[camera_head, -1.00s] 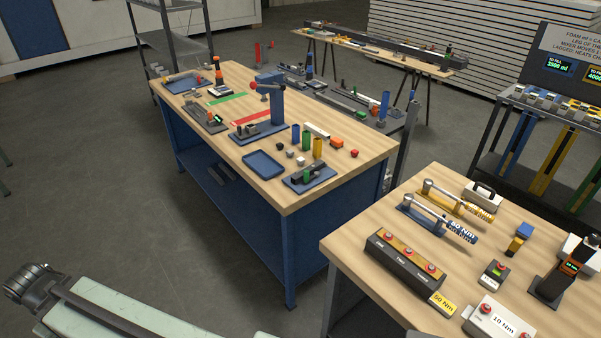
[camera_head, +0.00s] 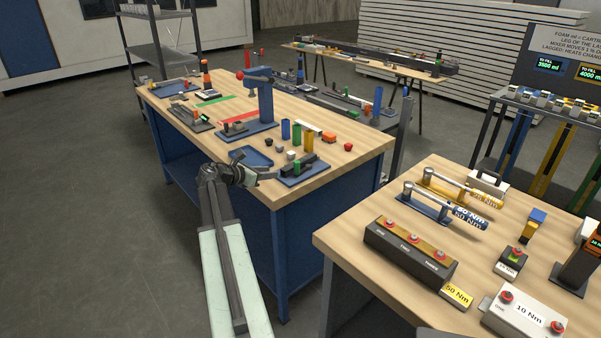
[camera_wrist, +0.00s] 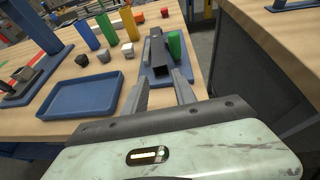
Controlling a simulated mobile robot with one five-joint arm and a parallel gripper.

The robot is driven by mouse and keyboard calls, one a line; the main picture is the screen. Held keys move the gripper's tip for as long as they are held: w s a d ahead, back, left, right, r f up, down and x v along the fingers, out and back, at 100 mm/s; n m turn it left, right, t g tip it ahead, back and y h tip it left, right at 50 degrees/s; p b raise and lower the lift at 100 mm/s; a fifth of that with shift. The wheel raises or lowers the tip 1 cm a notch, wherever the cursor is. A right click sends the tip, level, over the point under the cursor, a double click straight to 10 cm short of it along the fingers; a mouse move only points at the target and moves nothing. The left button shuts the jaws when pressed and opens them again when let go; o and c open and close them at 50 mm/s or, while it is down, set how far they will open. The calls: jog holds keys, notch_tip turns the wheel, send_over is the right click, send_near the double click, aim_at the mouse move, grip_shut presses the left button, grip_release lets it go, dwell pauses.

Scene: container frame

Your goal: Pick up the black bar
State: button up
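A black bar (camera_wrist: 160,57), a dark square-ended piece, lies on a small blue plate (camera_wrist: 187,72) beside a green block (camera_wrist: 174,45) in the wrist view. The bar also shows at the near right corner of the blue workbench in the head view (camera_head: 299,166). My gripper (camera_wrist: 162,76) is open and empty. Its two fingers point towards the near end of the bar, one to each side in the picture. The gap between fingers and bar cannot be judged exactly. In the head view my gripper (camera_head: 268,176) is just left of the plate.
A blue tray (camera_wrist: 80,95) lies left of the fingers. Small cubes and blue, green and yellow cylinders (camera_wrist: 107,27) stand behind. A blue press-like stand (camera_head: 263,100) rises farther back. A second table (camera_head: 345,228) with tools stands to the right, across a gap.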

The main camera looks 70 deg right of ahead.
aim_at(283, 171)
jog(key=b+x, duration=0.3)
jog(key=x, duration=0.4)
jog(key=shift+s+d+f, duration=0.15)
jog(key=shift+s+d, duration=0.05)
jog(key=shift+d, duration=0.05)
grip_shut()
